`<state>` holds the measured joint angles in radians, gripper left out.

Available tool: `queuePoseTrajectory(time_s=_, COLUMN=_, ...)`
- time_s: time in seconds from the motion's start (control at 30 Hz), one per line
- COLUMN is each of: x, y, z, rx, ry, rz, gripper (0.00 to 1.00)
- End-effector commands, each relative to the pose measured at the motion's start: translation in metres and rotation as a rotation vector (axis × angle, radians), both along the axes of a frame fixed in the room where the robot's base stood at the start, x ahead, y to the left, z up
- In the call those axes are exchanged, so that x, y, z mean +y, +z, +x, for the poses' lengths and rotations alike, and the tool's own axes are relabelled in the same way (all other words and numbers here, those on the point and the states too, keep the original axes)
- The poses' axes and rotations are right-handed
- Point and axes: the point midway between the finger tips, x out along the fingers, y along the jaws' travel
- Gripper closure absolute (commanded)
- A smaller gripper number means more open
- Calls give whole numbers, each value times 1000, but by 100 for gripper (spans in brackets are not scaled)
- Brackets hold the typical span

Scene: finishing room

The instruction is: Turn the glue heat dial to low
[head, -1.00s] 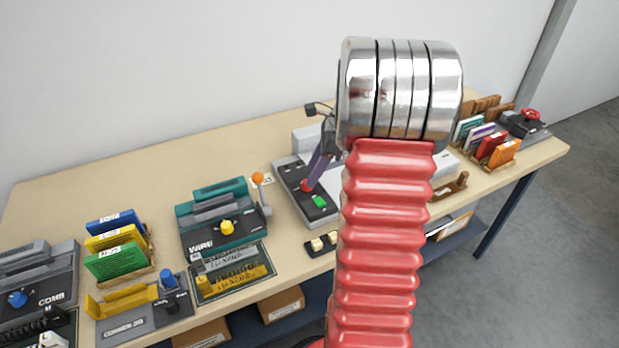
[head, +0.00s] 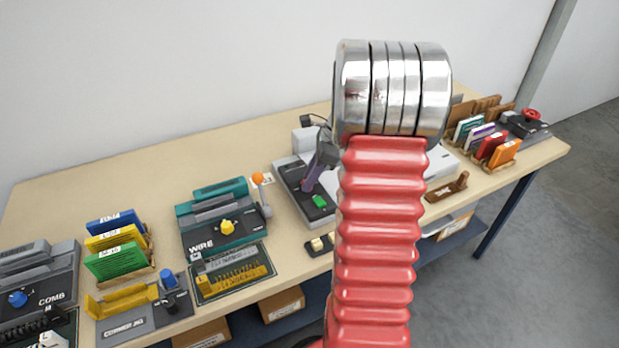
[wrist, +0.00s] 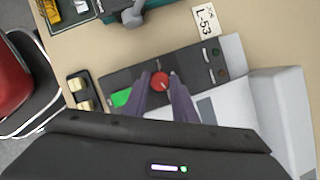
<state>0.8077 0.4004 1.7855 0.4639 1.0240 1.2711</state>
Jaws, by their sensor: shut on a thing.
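The red dial (wrist: 160,82), a round knob with a small pale mark, sits on the dark panel (wrist: 205,65) of the grey and white machine, beside a green button (wrist: 121,97). In the wrist view my gripper (wrist: 159,86) has one finger on each side of the dial and is shut on it. In the head view my gripper (head: 309,185) reaches down to the same panel, just above the green button (head: 319,201), and hides the dial. No readable heat setting shows.
A teal wire machine (head: 205,215) with an orange-tipped lever (head: 258,179) stands to the left. A small block with two cream switches (wrist: 83,95) lies in front of the panel. A card marked L-53 (wrist: 207,20) lies behind it. Card racks stand at the right.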

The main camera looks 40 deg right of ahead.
Motion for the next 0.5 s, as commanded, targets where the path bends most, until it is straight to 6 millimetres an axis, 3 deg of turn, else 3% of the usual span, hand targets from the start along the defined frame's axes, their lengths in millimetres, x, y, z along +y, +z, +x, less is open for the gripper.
queuePoseTrajectory(time_s=0.17, x=0, y=0, z=0, rx=0, ry=0, rz=0, gripper=97)
queuePoseTrajectory(time_s=0.5, x=-1, y=0, z=0, rx=0, ry=31, rz=0, gripper=98)
